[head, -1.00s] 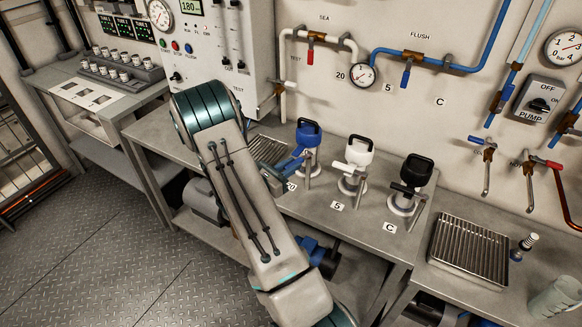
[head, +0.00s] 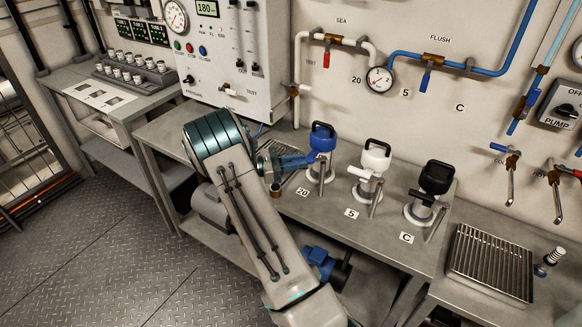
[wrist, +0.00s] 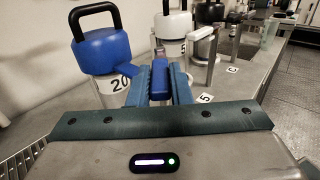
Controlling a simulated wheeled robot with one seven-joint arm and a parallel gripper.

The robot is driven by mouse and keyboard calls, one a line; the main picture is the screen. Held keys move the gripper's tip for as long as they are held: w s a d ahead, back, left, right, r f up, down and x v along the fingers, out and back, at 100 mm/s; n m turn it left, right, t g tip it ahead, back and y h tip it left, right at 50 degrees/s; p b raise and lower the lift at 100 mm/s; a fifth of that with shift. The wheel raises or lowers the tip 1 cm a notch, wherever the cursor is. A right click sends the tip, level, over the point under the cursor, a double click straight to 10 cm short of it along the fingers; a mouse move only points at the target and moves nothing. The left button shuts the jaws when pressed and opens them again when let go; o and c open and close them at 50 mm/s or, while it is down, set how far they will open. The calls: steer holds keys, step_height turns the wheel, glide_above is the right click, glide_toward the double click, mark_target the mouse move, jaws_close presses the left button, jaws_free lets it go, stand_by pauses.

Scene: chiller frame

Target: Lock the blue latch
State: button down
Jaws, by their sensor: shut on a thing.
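The housing marked 20 has a blue lid with a black handle (head: 322,137); it also shows at the left of the wrist view (wrist: 101,48). My gripper (head: 292,161) is at the left side of this lid, its fingers partly hidden by my arm in the head view. In the wrist view my two blue fingers (wrist: 160,85) are shut on the blue latch (wrist: 160,72), which stands out between them. A blue tab on the lid reaches toward the fingers. Where the latch joins the housing is hard to make out.
A white-lidded housing (head: 375,157) marked 5 and a black-lidded housing (head: 436,178) marked C stand in a row to the right. A metal post stands beside each. A drip tray (head: 490,262) is at the right. Pipes and gauges line the wall behind.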

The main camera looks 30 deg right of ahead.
stand_by(0.4)
steer(key=c, duration=1.3)
jaws_free()
steer(key=b+v, duration=0.2)
steer(key=v, duration=1.1)
steer(key=shift+w+a+b, duration=0.25)
steer(key=shift+a+b, duration=0.05)
steer(key=shift+b, duration=0.1)
